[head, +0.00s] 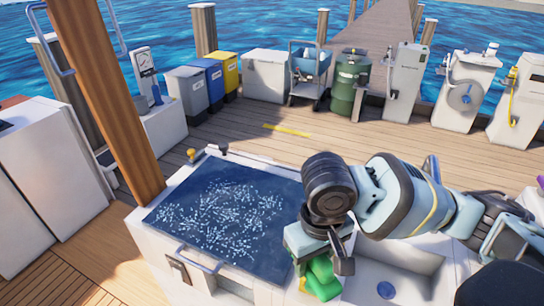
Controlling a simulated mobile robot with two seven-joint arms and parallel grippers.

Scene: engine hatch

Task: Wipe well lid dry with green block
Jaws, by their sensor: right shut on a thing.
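The well lid (172,213) is a dark blue flat panel on the white console, left of centre in the head view. Many pale droplets or specks cover much of its surface. My right gripper (322,262) comes in from the right and points down beside the lid's right edge. It is shut on the green block (322,283), which hangs near the white basin and is partly hidden by the gripper. I cannot tell whether the block touches anything. My left gripper is not in view.
A wooden post (110,95) rises at the lid's left. A handle (198,260) runs along the console's front. A white basin (405,286) with a blue round spot lies at the right. Bins, a green drum (347,85) and dock machines stand behind on planking.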

